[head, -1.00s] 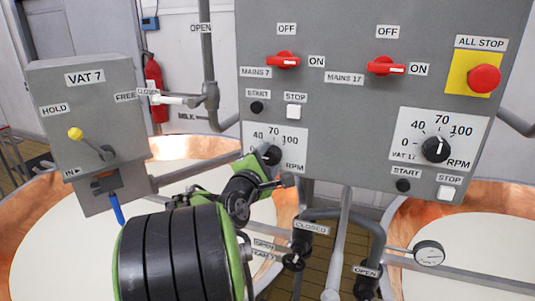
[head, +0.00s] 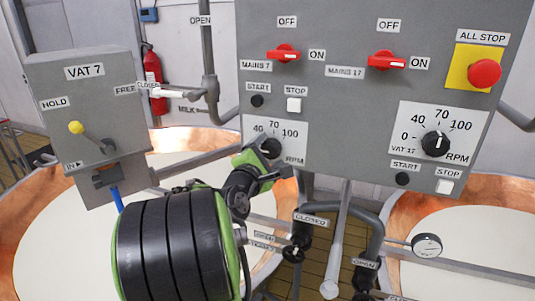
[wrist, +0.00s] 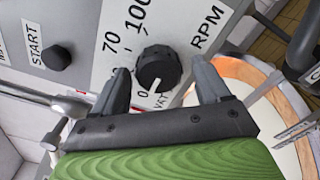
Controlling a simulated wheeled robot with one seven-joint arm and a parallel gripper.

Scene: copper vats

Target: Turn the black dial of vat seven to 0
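The black dial of vat seven (head: 270,148) is on the left lower part of the grey panel, its scale partly hidden by my gripper. In the wrist view the dial (wrist: 157,66) lies between my two fingertips, with a visible gap on each side. Its white mark is on the side near the 0 and the VAT label; the exact reading is hard to tell. My gripper (wrist: 160,70) is open around the dial, not closed on it. In the head view my gripper (head: 262,166) is just below and in front of the dial.
The START button (wrist: 56,57) and STOP button (head: 294,104) sit above the dial, below the red Mains 7 switch (head: 284,54). The vat 17 dial (head: 435,144) and ALL STOP button (head: 484,73) are to the right. Pipes with valves (head: 300,228) stand below the panel.

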